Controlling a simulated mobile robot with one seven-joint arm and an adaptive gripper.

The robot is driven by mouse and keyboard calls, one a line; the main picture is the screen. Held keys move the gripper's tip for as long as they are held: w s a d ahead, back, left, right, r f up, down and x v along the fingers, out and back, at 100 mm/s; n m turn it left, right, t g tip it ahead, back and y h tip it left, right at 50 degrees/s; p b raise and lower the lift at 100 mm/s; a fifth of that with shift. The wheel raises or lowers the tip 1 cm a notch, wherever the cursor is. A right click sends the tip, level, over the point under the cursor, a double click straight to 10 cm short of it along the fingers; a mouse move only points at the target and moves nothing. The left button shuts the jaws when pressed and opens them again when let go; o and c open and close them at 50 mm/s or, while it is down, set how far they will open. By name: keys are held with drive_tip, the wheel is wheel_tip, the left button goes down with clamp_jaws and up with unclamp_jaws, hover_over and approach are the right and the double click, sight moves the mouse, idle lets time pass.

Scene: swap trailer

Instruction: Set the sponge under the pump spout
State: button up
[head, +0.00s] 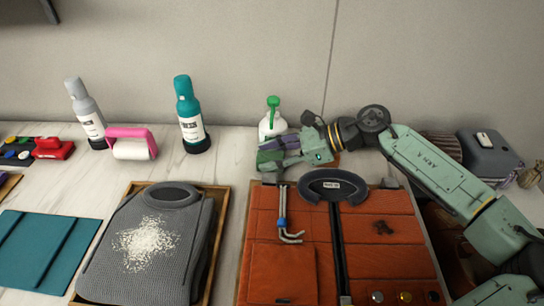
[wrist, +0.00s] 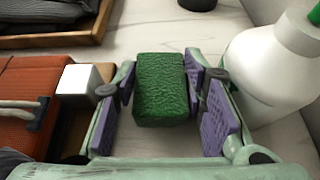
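The green sponge (wrist: 160,92) sits between the two purple-padded fingers of my gripper (wrist: 160,80), with a pad against each side. In the head view the sponge (head: 270,157) shows low near the counter, partly covered by my gripper (head: 277,150). I cannot tell whether it is clear of the surface. The white pump bottle (head: 269,128) stands upright just behind my gripper, with its green pump head (head: 273,102) on top. In the wrist view the bottle (wrist: 268,68) is close on the right, beside the right finger; its spout is mostly out of frame.
A white block (wrist: 78,86) is left of my gripper, near the orange organizer (head: 282,275). A teal bottle (head: 188,110), a grey bottle (head: 84,108) and a pink-handled roller (head: 131,147) stand left. The wall is close behind.

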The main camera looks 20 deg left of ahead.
drive_tip(key=shift+o, duration=0.8)
drive_tip(key=shift+f, duration=0.1)
drive_tip(key=shift+r+p, duration=0.65)
drive_tip(key=shift+p, duration=0.25)
drive_tip(key=b+v, duration=0.3)
drive_tip(key=v, duration=0.7)
drive_tip(key=shift+w+d+b, duration=0.2)
drive_tip(key=shift+d+b, duration=0.1)
drive_tip(key=shift+b, duration=0.05)
drive_tip(key=shift+d+r, duration=0.45)
drive_tip(key=shift+d, duration=0.1)
